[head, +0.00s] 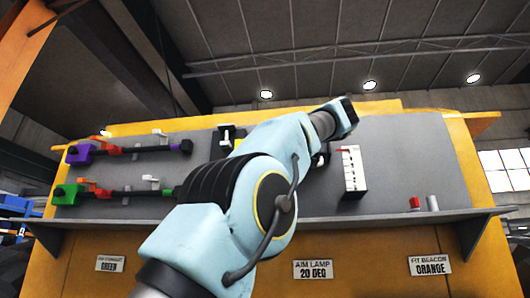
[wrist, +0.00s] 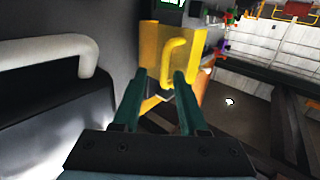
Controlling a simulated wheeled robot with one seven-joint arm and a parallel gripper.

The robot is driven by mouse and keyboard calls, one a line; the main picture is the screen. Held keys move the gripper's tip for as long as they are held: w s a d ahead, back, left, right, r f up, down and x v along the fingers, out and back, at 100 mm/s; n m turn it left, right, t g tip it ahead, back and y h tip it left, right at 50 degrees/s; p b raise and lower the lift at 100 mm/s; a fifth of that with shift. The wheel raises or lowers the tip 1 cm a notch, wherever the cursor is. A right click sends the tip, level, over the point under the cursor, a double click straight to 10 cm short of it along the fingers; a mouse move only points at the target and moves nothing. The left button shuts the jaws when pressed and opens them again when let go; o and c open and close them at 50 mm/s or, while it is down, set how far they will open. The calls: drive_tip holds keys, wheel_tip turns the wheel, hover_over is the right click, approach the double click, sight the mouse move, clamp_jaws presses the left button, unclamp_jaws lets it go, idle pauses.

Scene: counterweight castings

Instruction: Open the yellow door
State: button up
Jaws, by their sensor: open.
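In the wrist view, a small yellow door (wrist: 152,50) with a raised yellow bar handle (wrist: 177,52) is beyond my gripper. My gripper (wrist: 161,76) has its two dark green fingers apart with nothing between them. The handle shows above and between the fingertips, and I see no contact; the exact gap is hard to judge. The door looks shut, though its edges are partly hidden by the fingers. In the head view my arm crosses the middle of the panel, and I cannot make out the door or the fingers there.
The grey panel (head: 413,165) carries a white switch block (head: 352,172), a red cylinder (head: 415,203) and a white cylinder (head: 433,203). Rods with a purple block (head: 79,152) and a green block (head: 65,194) are at left. A grey ledge (head: 350,224) runs below.

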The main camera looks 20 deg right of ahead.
drive_tip(key=v, duration=0.9)
idle(0.3)
